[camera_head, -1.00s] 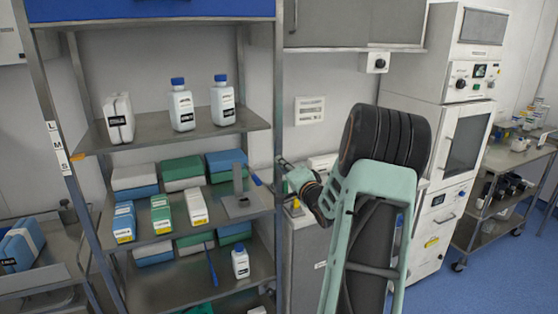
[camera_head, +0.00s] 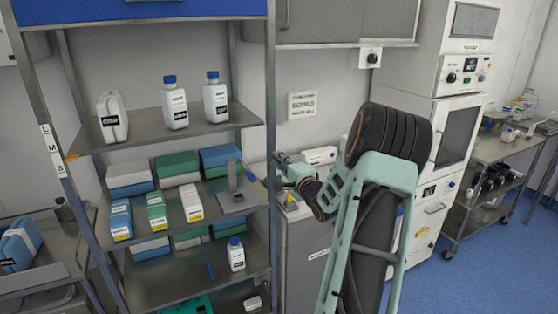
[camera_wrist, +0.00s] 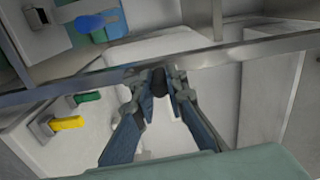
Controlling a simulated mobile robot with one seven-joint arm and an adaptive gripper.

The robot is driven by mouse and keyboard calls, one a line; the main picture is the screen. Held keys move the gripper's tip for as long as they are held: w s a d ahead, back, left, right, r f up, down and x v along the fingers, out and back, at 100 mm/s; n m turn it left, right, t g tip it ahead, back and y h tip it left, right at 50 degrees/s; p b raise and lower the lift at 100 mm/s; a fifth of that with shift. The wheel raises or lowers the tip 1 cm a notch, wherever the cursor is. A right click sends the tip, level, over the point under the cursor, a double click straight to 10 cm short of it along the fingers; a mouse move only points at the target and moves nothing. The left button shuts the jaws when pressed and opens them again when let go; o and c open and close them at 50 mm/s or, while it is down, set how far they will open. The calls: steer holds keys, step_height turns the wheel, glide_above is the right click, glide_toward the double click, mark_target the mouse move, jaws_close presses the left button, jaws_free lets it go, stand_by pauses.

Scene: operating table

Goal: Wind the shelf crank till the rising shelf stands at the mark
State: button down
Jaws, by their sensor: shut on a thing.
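The upper shelf (camera_head: 180,131) of the metal rack carries white bottles. Its front left corner, with a small orange piece (camera_head: 72,158), is close to the lowest of the L, M and S labels (camera_head: 51,145) on the left post. Whether this is the rising shelf, and which label is the mark, I cannot tell. My gripper (camera_head: 278,160) is at the rack's right post. In the wrist view my gripper (camera_wrist: 160,92) is shut on a dark knob (camera_wrist: 159,80), apparently the crank handle, beside a metal rail. The rest of the crank is hidden.
Yellow (camera_wrist: 66,123) and green (camera_wrist: 87,97) handles show left in the wrist view. A white cabinet (camera_head: 440,130) stands right; blue floor is open beyond.

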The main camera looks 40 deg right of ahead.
steer(key=shift+d+r, duration=0.15)
steer(key=c, duration=1.9)
jaws_free()
steer(key=shift+c, duration=0.2)
steer(key=v, duration=1.2)
